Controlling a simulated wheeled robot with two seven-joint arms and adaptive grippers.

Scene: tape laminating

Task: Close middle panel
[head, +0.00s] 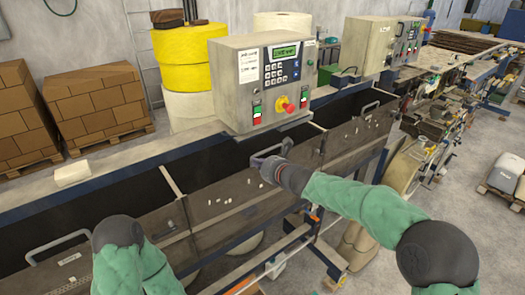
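The middle panel (222,200) is a long brown-grey panel on the front of the laminating machine, below the control box. The dark trough behind it is exposed, so it looks open. My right gripper (268,160) is at the panel's upper edge, where its handle appears to be. The gripper and my wrist cover much of that spot, so I cannot tell whether the fingers are closed around the handle. My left arm is bent at the lower left, and its gripper is out of view.
The neighbouring left panel has a metal handle (58,246), and the right panel has another handle (370,107). A control box (265,85) with keypad and red emergency button stands above the trough. Brick-like stacks (95,100) and yellow rolls (185,60) stand behind.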

